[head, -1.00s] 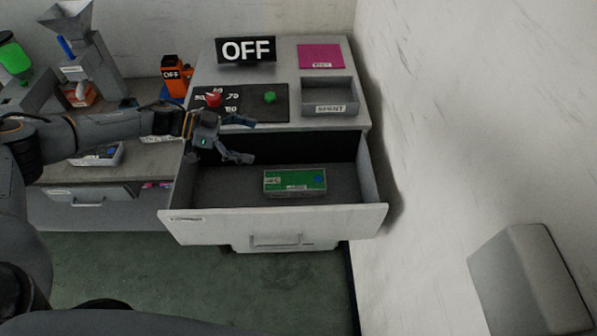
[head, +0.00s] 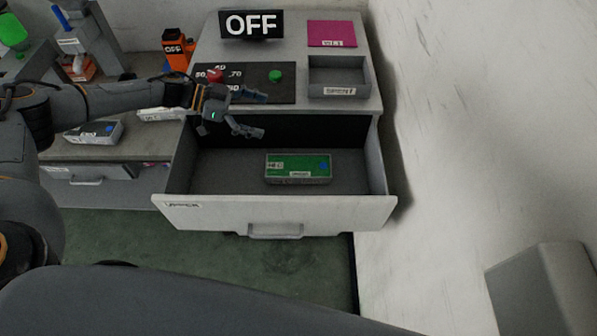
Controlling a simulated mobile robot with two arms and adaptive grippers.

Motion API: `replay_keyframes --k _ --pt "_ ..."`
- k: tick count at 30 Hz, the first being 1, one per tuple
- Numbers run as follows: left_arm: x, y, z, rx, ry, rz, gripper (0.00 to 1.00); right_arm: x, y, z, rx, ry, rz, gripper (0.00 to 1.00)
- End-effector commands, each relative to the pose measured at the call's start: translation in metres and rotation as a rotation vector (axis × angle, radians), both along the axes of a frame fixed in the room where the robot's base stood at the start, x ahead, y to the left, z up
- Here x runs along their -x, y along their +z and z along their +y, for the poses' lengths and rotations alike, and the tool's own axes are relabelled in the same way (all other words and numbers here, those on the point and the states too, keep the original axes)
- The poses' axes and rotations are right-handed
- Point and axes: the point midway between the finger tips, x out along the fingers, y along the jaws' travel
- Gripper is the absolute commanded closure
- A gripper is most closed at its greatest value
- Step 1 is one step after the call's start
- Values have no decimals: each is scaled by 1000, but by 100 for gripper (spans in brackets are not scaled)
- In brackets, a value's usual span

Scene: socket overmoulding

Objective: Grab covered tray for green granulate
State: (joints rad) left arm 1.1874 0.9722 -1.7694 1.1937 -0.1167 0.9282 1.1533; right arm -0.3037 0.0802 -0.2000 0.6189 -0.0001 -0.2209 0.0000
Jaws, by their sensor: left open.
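A covered tray with a green lid (head: 298,167) and a small blue mark lies in the open drawer (head: 225,168), right of the drawer's middle. My left gripper (head: 262,114) is open and empty. It is above the back left part of the drawer, in front of the control panel, up and to the left of the green tray and apart from it. My right gripper does not show.
The cabinet top holds an OFF sign (head: 251,24), a black panel with a red knob and green button (head: 275,76), a pink square (head: 331,33) and an empty grey bin (head: 338,77). A white wall (head: 480,130) bounds the right. Another tray (head: 93,132) lies on the left counter.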

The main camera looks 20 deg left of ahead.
Motion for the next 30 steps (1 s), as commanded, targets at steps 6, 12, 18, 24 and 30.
replay_keyframes --k 6,12,18,24,30 --pt "0 -36 0 0 0 0 0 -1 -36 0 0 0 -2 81" --pt "0 -82 0 0 0 0 0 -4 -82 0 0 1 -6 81" --pt "0 -136 0 0 0 0 0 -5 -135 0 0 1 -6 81" --pt "-1 -176 0 0 0 0 0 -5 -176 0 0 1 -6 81" --pt "-1 -192 0 1 0 -1 0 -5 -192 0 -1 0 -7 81"
